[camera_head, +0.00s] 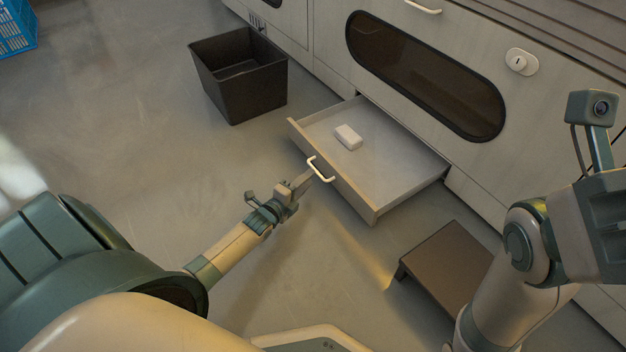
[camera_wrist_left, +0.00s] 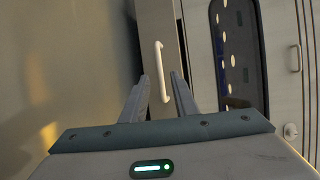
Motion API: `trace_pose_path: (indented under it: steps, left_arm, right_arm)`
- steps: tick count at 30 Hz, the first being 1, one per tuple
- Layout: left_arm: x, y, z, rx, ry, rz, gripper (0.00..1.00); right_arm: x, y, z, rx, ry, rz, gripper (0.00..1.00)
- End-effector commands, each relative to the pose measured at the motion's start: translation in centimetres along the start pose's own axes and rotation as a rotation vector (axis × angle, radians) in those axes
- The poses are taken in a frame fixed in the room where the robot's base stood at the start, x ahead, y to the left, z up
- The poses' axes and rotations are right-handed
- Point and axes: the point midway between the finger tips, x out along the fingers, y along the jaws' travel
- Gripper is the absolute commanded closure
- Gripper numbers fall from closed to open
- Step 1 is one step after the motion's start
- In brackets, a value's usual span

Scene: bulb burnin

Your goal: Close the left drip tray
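The drip tray (camera_head: 392,165) is a shallow pale drawer pulled out from the bottom of the cabinet. A small white block (camera_head: 348,137) lies inside it. The tray's front carries a white bar handle (camera_head: 320,169), which also shows upright in the left wrist view (camera_wrist_left: 159,72). My left gripper (camera_head: 304,182) is right at the handle in the head view. In the left wrist view its two fingers (camera_wrist_left: 160,95) are apart, with the handle ahead of and between their tips; I cannot tell whether they touch it. My right gripper is not in view; only part of the right arm shows.
A black open bin (camera_head: 237,85) stands on the floor left of the tray. A low brown step (camera_head: 447,268) stands to its right, near my right arm. A blue crate (camera_head: 16,28) is at the far left. The floor before the tray is clear.

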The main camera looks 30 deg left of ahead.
Motion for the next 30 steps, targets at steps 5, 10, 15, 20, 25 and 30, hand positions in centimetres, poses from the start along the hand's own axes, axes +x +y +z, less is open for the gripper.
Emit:
trace_pose_path:
  steps: [5, 10, 15, 20, 25, 30]
  left_arm:
    - [2.7, 0.3, 0.0, 0.000, 0.000, -0.001, 0.73]
    - [3.9, 0.1, 0.0, 0.000, 0.000, -0.001, 0.73]
    - [4.2, 0.0, 0.0, 0.000, 0.000, 0.000, 0.73]
    - [4.2, 0.0, 0.0, 0.000, 0.000, 0.000, 0.73]
    - [4.2, 0.0, 0.0, 0.000, 0.000, 0.000, 1.00]
    - [4.2, 0.0, 0.0, 0.000, 0.000, 0.000, 1.00]
  right_arm:
    - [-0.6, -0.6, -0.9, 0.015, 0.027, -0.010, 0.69]
    - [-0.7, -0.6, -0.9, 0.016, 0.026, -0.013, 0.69]
    - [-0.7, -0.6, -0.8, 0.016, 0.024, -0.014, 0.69]
    - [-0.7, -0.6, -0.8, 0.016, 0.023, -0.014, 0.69]
    - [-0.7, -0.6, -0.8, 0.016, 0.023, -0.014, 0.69]
    - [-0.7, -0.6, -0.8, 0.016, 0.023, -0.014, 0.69]
